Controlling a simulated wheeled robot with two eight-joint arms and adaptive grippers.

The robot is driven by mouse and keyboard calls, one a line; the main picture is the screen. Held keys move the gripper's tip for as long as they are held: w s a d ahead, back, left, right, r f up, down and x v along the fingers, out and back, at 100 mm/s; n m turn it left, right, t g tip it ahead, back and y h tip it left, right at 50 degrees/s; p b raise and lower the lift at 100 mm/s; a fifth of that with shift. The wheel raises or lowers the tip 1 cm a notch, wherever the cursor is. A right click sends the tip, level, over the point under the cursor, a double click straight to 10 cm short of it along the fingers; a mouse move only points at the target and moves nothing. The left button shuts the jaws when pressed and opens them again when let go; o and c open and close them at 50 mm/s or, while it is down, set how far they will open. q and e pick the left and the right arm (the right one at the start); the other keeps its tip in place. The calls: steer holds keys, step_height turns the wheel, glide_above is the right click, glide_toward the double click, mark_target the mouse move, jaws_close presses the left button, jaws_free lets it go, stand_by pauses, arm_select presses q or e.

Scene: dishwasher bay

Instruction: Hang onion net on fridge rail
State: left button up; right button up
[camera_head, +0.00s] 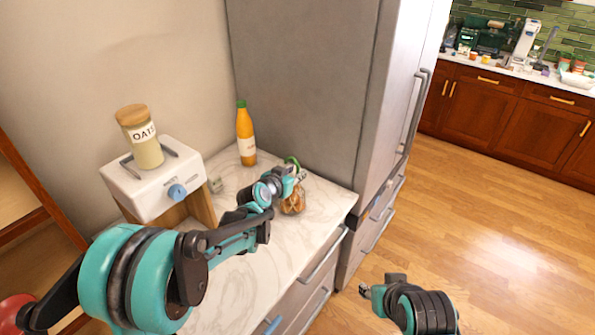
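The onion net (293,205), with brown onions and a green loop above, is on or just over the marble counter beside the fridge (305,80). My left gripper (293,175) is at the net's upper part, just below the green loop. It partly covers the net, and its fingers are too small to tell whether they are closed on it. My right gripper (372,291) is low in front of the fridge, over the floor and away from the net. Its finger opening is not clear. I cannot make out a separate rail on the fridge's grey side; long handles (415,112) show on its front.
An orange bottle with a green cap (245,135) stands at the back of the marble counter (235,290). A white toaster (155,190) with an oats jar (140,138) on top stands at the left. The wooden floor at right is clear.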

arm_select(q)
steer(key=s+a+r+n+g+y, duration=0.1)
steer(key=s+a, duration=0.3)
steer(key=s, duration=0.5)
steer(key=s+a+r+g+y+p, duration=0.1)
steer(key=s+a+r, duration=0.15)
steer(key=s, duration=0.55)
steer(key=s+a+r+n+g+y, duration=0.1)
steer(key=s+a, duration=0.3)
steer(key=s, duration=0.5)
steer(key=s+a+f+n+g+y, duration=0.1)
steer(key=s+a+f, duration=0.1)
steer(key=s, duration=0.4)
steer(key=s+a+f+n+g+y, duration=0.1)
steer(key=s+a+f+n, duration=0.1)
steer(key=s+a, duration=0.2)
steer(key=shift+s+a+f+y, duration=0.2)
steer(key=shift+s+a+y, duration=0.1)
steer(key=shift+s, duration=0.85)
